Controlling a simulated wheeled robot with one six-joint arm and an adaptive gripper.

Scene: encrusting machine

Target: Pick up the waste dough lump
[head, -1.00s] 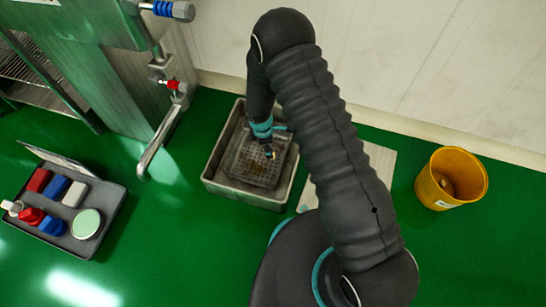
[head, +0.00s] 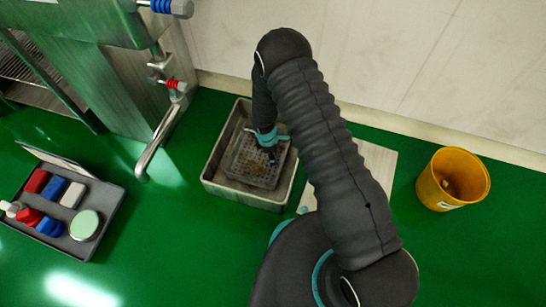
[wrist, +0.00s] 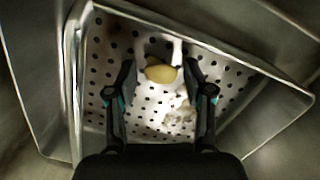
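A smooth yellowish lump (wrist: 160,73), which looks like the dough lump, lies on a perforated tray (wrist: 225,80) in the wrist view. My gripper (wrist: 157,80) is open, with one finger on each side of the lump and a gap visible at both sides. In the head view my gripper (head: 271,153) reaches down into the grey basin (head: 240,193) that holds the perforated tray (head: 252,176). The lump is not clear there. A pale, crumbly patch (wrist: 180,115) lies on the tray nearer my gripper's palm.
The basin's metal walls (wrist: 25,85) surround the tray. A grey case (head: 105,205) with red, blue and white items lies at left. A metal machine with a spout (head: 155,145) stands behind left.

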